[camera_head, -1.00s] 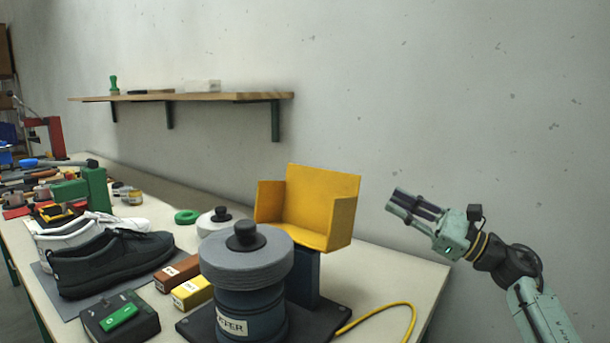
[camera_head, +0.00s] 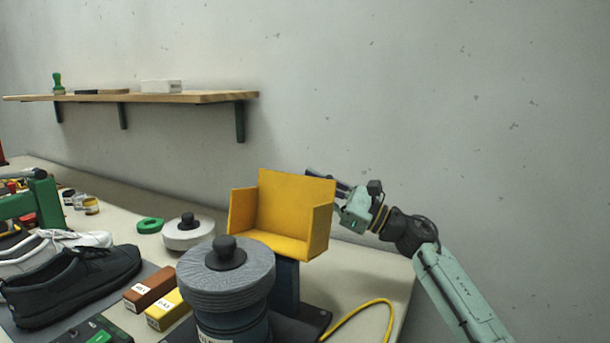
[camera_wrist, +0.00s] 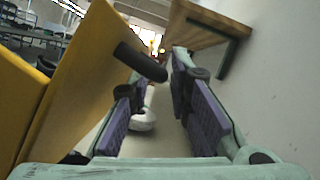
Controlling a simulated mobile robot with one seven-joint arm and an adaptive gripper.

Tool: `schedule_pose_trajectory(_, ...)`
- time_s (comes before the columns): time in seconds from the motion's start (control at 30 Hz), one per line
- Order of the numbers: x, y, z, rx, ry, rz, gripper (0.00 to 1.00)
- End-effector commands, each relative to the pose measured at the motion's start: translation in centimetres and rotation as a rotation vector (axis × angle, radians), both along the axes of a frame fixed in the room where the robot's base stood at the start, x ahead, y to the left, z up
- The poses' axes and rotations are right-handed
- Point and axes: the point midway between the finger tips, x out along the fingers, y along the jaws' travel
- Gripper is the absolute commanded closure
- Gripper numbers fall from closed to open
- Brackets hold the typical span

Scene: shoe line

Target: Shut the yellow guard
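The yellow guard (camera_head: 290,205) stands raised above the grinder-like machine's dark post (camera_head: 286,285), its back plate upright and its open side toward the head camera. My gripper (camera_head: 328,179) is behind the back plate's upper right edge, which hides part of the fingers. In the wrist view the yellow guard (camera_wrist: 85,75) fills the left side, close beside my left finger. A dark rounded bar (camera_wrist: 140,62) sticks out from the guard toward the fingers. The purple-padded fingers are apart with nothing held between them. Whether a finger touches the guard or bar cannot be told.
A grey ribbed wheel on a blue body (camera_head: 226,275) stands before the guard. A yellow cable (camera_head: 360,310) lies to the right. Shoes (camera_head: 75,280) and small boxes (camera_head: 150,285) are at left. A wall shelf (camera_head: 130,97) hangs behind; the wall is near my gripper.

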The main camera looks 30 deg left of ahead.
Motion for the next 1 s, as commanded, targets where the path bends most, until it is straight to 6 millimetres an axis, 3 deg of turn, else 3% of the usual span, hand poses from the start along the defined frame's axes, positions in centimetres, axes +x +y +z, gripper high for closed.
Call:
schedule_pose_trajectory(0.2,-0.3,1.6,0.7,-0.001,0.000,0.000,0.82)
schedule_pose_trajectory(0.47,-0.3,1.7,0.6,-0.001,0.000,-0.001,0.82)
schedule_pose_trajectory(0.77,-0.3,1.7,0.6,-0.001,0.000,-0.001,1.00)
schedule_pose_trajectory(1.0,-0.3,1.7,0.6,-0.001,0.000,0.000,1.00)
